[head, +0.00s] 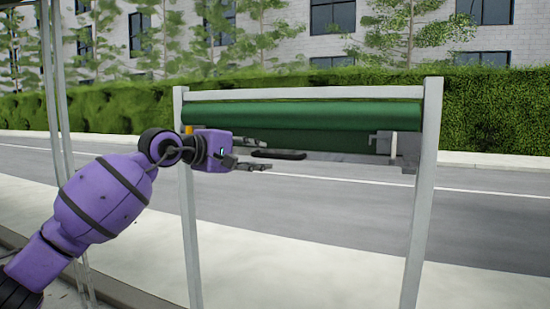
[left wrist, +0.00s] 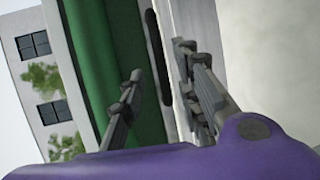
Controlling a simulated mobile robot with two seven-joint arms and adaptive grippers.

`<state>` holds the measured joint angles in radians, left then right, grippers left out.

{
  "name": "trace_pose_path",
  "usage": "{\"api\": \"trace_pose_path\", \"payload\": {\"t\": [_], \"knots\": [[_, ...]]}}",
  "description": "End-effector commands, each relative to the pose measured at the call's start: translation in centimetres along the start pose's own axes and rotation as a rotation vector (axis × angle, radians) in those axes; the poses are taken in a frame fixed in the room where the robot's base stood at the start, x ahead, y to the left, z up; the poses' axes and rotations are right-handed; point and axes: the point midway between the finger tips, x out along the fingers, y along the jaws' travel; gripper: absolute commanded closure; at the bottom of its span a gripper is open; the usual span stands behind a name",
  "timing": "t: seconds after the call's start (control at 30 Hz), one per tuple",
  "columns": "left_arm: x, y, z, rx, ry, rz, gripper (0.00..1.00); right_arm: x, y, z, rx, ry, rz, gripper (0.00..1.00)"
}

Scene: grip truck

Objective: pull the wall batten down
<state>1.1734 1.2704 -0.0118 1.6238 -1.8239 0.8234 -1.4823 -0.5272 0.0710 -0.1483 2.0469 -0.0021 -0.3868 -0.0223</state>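A dark green rolled wall (head: 300,115) spans the upper part of a pale metal frame. Below it runs a grey bar (head: 340,159), which looks like the batten, with a black elongated handle (head: 278,155) on it. My left gripper (head: 264,155) is open at the left end of this handle, its fingers pointing right. In the left wrist view, the open fingers (left wrist: 160,62) stand to either side of the dark handle slot (left wrist: 153,40), with the green wall (left wrist: 105,60) to the left. I cannot tell whether they touch it. My right gripper is not in view.
The frame's left post (head: 192,240) stands close behind my left arm, and its right post (head: 423,190) is at the right. A grey bracket (head: 405,150) sits inside the right post. Beyond are a road, a hedge (head: 490,110) and a building. The opening below the bar is clear.

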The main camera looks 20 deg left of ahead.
Motion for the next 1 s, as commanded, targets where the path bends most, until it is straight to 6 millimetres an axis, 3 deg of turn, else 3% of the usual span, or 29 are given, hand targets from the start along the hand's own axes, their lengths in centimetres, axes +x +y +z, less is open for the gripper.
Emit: {"api": "trace_pose_path", "payload": {"t": [0.4,0.8,1.0], "knots": [[6.1,0.3,0.2,-0.008,-0.004,0.004,0.70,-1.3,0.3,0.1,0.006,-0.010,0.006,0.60],[7.1,0.0,0.2,-0.006,-0.003,0.001,0.70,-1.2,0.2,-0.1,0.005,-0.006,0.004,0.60],[7.1,0.0,0.2,-0.006,-0.003,0.002,0.96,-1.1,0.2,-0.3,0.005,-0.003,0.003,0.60]]}}
